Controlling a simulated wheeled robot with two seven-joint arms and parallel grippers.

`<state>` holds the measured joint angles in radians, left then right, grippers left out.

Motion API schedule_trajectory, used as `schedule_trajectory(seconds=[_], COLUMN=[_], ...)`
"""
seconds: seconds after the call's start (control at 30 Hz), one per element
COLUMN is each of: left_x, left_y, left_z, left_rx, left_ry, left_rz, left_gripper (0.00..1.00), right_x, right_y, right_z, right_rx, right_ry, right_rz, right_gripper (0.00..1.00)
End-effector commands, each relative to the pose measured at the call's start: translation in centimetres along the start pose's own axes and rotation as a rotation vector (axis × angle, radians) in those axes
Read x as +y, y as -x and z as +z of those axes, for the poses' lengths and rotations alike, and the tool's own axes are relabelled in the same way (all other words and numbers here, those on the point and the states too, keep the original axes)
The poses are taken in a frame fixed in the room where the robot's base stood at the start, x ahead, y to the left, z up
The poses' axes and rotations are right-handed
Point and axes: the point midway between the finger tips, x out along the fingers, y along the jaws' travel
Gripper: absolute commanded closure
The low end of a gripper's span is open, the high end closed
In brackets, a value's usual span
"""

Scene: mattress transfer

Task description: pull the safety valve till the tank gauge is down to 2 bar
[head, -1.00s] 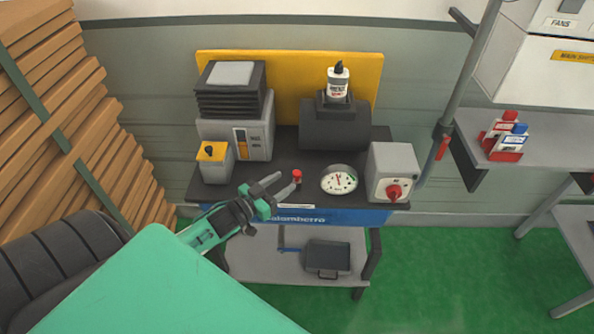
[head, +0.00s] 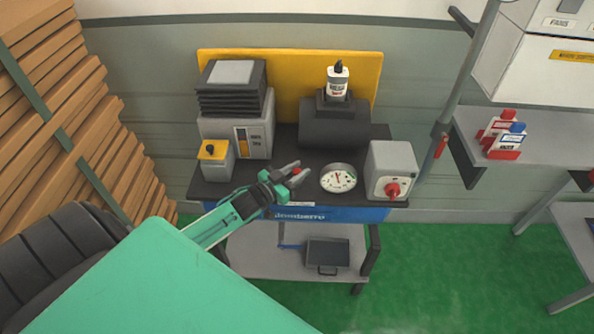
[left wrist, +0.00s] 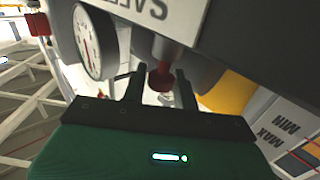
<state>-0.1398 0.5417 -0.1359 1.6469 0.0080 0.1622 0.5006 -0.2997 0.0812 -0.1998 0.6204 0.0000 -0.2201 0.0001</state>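The red safety valve knob (head: 297,171) stands at the front edge of the dark bench top, left of the round white tank gauge (head: 338,178). The gauge needle points roughly upward; I cannot read its value. My left gripper (head: 301,170) is at the knob with its fingers apart. In the left wrist view the red knob (left wrist: 160,76) lies between the two fingertips, with a gap seen on each side. The gauge (left wrist: 95,42) also shows there at upper left. The fingers hide part of the knob in the head view. My right gripper is not in view.
A grey box with a red rotary switch (head: 392,188) stands right of the gauge. A grey compressor unit (head: 235,135) and a small yellow-topped box (head: 213,165) stand at the left.

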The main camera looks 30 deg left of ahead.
Motion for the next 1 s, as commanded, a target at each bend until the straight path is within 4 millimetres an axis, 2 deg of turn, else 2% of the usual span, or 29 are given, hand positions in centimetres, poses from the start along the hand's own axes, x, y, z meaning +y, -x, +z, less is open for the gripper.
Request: schedule_trajectory(seconds=[0.03,0.13,0.3,0.53,0.8,0.83,0.93,1.0], left_x=[0.0,0.0,0.0,0.0,0.0,0.0,0.0,0.0], left_y=[0.0,0.0,0.0,0.0,0.0,0.0,0.0,0.0], left_z=[0.0,0.0,-0.1,-1.7,-1.6,-1.6,-1.6,-1.6], left_rx=[0.000,0.000,0.000,0.001,0.002,0.002,0.002,0.001], left_ry=[0.000,0.000,0.000,0.001,0.000,0.000,0.000,0.000], left_rz=[0.000,0.000,0.000,0.000,0.000,0.000,0.000,0.000], left_gripper=[0.81,1.00,1.00,1.00,1.00,0.74,0.55,0.55], right_x=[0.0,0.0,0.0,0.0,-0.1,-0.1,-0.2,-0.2], right_y=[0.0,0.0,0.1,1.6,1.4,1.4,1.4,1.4], right_z=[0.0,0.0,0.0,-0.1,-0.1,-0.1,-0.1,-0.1], right_rx=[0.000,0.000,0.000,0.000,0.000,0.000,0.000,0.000], right_ry=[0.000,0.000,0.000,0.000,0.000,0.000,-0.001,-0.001], right_rz=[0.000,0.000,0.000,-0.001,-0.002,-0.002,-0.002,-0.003], right_gripper=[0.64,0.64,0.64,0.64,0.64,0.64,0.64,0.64])
